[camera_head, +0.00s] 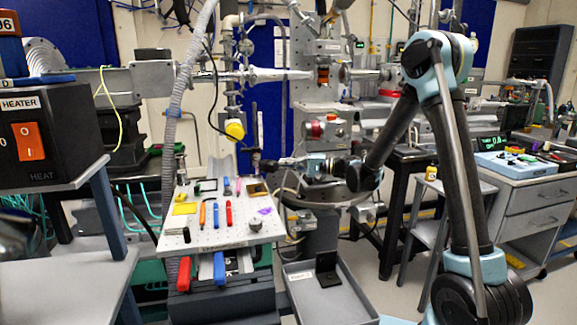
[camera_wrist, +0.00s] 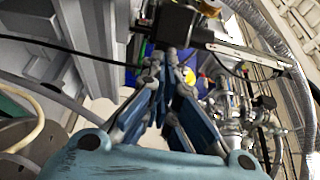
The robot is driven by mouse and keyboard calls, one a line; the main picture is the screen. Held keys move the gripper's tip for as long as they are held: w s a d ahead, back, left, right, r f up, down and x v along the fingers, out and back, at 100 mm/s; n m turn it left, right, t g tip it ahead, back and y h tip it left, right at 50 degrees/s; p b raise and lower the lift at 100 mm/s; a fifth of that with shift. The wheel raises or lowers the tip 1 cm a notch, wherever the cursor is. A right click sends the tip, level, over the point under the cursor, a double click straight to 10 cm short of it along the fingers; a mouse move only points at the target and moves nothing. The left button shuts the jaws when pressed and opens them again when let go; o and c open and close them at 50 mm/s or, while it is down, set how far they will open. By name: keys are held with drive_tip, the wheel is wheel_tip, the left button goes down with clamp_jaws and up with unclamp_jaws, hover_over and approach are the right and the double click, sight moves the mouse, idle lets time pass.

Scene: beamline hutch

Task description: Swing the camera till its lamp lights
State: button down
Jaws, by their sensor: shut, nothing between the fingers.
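My gripper (camera_head: 285,163) reaches in from the right at the back edge of the white tool board. In the wrist view its blue fingers (camera_wrist: 164,66) are together and empty. Just past the fingertips is a black box-shaped body (camera_wrist: 176,22), probably the camera, joined to a grey bar (camera_wrist: 250,55). The fingertips look close to or against its lower side; I cannot tell if they touch. In the head view a small dark body (camera_head: 267,167) beside an upright rod sits at the fingertips. I cannot make out a lamp or whether one is lit.
The perforated white board (camera_head: 215,238) holds several coloured tools. A yellow-capped fitting (camera_head: 235,130) hangs above it. A grey tray (camera_head: 325,298) with a black bracket stands in front. A heater box (camera_head: 40,140) is at left, a drawer cabinet (camera_head: 530,205) at right. Beam pipes cross behind.

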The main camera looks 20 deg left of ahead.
drive_tip(key=shift+s+d, duration=0.15)
drive_tip(key=shift+s, duration=0.75)
drive_tip(key=shift+w, duration=0.1)
